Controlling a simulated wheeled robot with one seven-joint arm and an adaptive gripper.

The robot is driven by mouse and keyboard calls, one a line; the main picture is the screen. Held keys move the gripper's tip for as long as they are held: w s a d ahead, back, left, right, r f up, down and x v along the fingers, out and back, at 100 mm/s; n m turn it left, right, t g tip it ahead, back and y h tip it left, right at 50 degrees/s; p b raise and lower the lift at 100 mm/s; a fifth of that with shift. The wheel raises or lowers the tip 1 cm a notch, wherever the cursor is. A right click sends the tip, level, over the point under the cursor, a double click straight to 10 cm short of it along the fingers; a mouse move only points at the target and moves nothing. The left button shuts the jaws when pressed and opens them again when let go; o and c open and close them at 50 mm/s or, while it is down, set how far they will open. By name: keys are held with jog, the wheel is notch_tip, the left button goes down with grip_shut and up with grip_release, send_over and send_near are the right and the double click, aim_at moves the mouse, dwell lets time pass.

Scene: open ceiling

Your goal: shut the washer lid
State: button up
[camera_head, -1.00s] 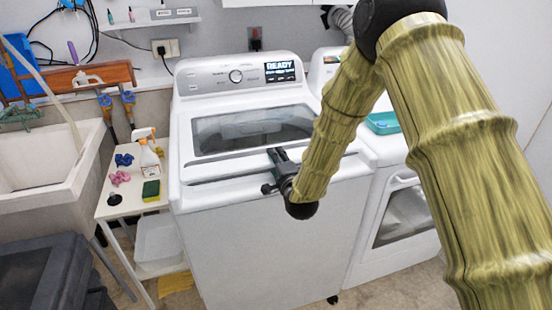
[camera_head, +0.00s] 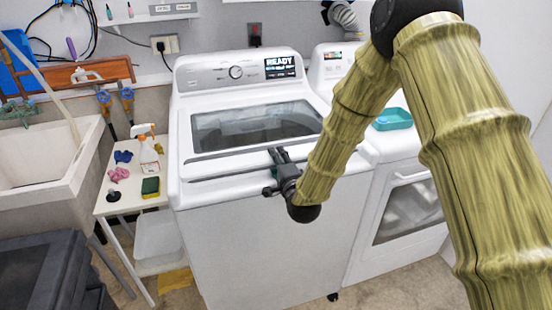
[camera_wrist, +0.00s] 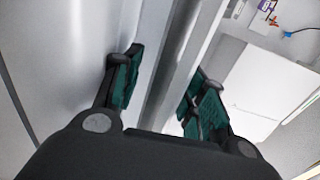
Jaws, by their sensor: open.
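The white washer (camera_head: 270,250) stands in the middle of the head view, with a lit panel reading READY. Its lid (camera_head: 186,142), with a dark glass window (camera_head: 255,125), lies down over the top; I cannot tell whether it is fully flush. My gripper (camera_head: 276,153) is at the lid's front edge, right of its middle. In the wrist view my gripper (camera_wrist: 165,90) has its two teal-padded fingers apart, with a grey edge strip (camera_wrist: 172,75) running between and beyond them. Nothing is clearly held. Contact with the lid cannot be told.
A second white machine (camera_head: 405,215) stands close on the right, with a teal tray (camera_head: 393,119) on top. A small white table (camera_head: 120,208) with a spray bottle (camera_head: 149,155) and a sponge (camera_head: 151,188) is at the left. A sink (camera_head: 45,165) is beyond it.

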jog(key=v, duration=1)
jog(key=shift+s+d, duration=0.15)
jog(key=shift+s, duration=0.15)
jog(key=shift+r, duration=0.1)
jog(key=s+d+f+n+g+h, duration=0.1)
jog(key=s+d+f+n+g, duration=0.15)
jog(key=s+f, duration=0.5)
jog(key=s+d+f+n+g+h, duration=0.1)
jog(key=s+d+f+n+g, duration=0.2)
jog(key=f, duration=0.7)
jog(key=s+d+f+n+g+h, duration=0.1)
jog(key=s+d+f+n+g, duration=0.2)
jog(key=s+f, duration=0.45)
jog(key=s+d+f+n+g, duration=0.1)
jog(key=s+d+f+g, duration=0.1)
jog(key=s, duration=0.6)
jog(key=s+d+f+n+g+h, duration=0.1)
jog(key=s+d+f+n+g, duration=0.1)
jog(key=s+d+f, duration=0.3)
jog(key=s+d+f+n+g+h, duration=0.1)
jog(key=s+d+f+g, duration=0.3)
jog(key=s, duration=0.8)
jog(key=shift+f+n, duration=0.2)
jog(key=shift+n, duration=0.55)
jog(key=shift+d, duration=0.1)
